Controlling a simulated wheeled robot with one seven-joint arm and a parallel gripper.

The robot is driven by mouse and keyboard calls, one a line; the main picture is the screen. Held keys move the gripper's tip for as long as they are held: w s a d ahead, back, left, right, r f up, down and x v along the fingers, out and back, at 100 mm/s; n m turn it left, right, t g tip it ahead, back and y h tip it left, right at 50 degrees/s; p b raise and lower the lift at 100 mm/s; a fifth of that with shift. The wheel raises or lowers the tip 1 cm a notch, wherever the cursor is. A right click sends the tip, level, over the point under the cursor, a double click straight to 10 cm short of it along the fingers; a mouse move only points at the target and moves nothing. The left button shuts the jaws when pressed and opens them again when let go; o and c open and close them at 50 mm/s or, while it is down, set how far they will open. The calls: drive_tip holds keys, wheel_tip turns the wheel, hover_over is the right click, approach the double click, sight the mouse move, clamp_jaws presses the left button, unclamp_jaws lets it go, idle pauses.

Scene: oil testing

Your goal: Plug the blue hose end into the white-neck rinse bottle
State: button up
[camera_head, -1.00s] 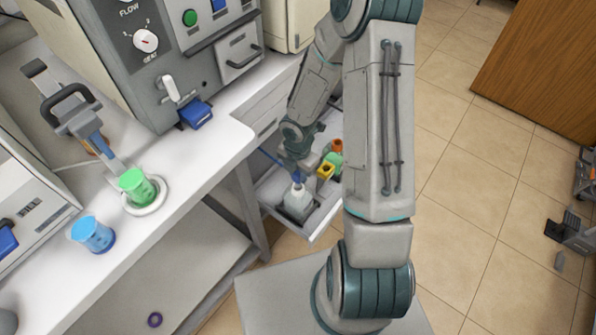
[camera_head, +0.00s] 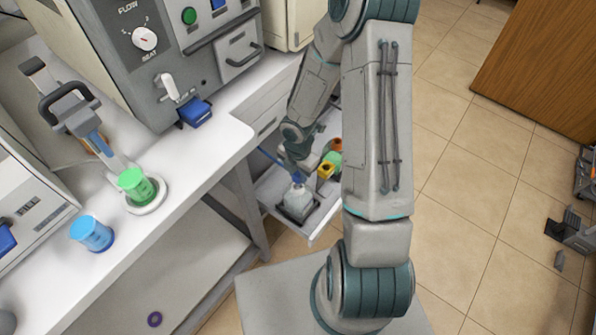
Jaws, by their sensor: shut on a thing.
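The white-neck rinse bottle (camera_head: 297,203) stands in a holder in the open drawer (camera_head: 322,224) under the bench. My gripper (camera_head: 298,174) is right above it, pointing down and shut on the blue hose end (camera_head: 298,178). Only a small bit of blue shows at the fingertips, over the bottle's neck. The blue hose (camera_head: 268,155) runs from there up to the left. At this size I cannot tell whether the hose end is inside the neck or just above it.
A yellow-topped bottle (camera_head: 326,170) and an orange-capped green bottle (camera_head: 335,157) stand close behind, to the right. The bench (camera_head: 215,160) holds a green beaker (camera_head: 136,186) and a blue beaker (camera_head: 92,234). The bench corner is left of my arm.

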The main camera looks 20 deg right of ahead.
drive_tip(key=shift+f+b, duration=1.2)
drive_tip(key=shift+f, duration=0.35)
idle(0.8)
drive_tip(key=o, duration=1)
drive_tip(key=shift+r, duration=0.15)
wheel_tip(320, 180, up, 14)
drive_tip(key=p, duration=0.5)
drive_tip(key=shift+f, duration=0.2)
